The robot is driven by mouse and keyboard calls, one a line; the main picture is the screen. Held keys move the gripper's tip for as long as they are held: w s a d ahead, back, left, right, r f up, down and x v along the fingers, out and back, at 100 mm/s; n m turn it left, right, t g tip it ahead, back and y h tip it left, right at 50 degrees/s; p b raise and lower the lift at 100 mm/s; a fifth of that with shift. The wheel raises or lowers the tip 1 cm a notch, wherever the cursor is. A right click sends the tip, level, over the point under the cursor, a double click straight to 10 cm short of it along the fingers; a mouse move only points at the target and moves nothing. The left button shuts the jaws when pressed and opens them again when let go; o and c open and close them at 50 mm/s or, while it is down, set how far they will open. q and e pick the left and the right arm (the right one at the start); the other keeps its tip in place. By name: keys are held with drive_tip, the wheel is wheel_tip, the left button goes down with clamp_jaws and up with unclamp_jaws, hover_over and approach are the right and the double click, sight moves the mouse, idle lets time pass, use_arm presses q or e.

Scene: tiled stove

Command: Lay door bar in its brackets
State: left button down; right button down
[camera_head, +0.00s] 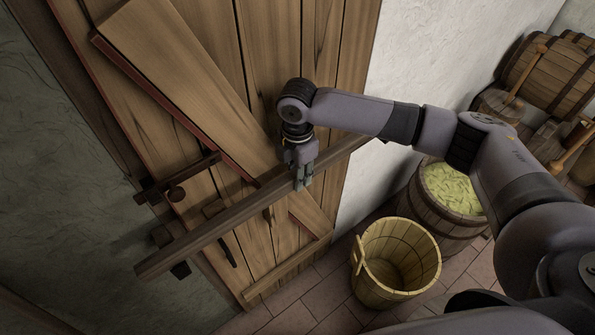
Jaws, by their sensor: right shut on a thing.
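The door bar (218,227) is a long brown wooden beam. It runs slantwise in the head view, from the lower left up to the right, in front of the plank door (268,65). My right gripper (302,184) is shut on the bar a little right of its middle, reaching it from above. Any bracket at the right end is hidden behind the bar and my arm. My left gripper is not in view.
A dark latch (175,192) sits on the door above the bar. An empty wooden bucket (402,250) and a barrel of pale green shreds (427,212) stand on the tiled floor at the right. More barrels (550,72) lie behind. Some floor near the door is clear.

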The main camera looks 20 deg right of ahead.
drive_tip(key=shift+f+b, duration=0.55)
drive_tip(key=shift+f, duration=1.45)
drive_tip(key=c, duration=1.6)
unclamp_jaws()
drive_tip(key=o, duration=0.4)
drive_tip(key=shift+c, duration=0.2)
drive_tip(key=shift+s, duration=0.1)
drive_tip(key=shift+r, duration=0.4)
wheel_tip(320, 180, up, 11)
drive_tip(key=shift+r, duration=0.15)
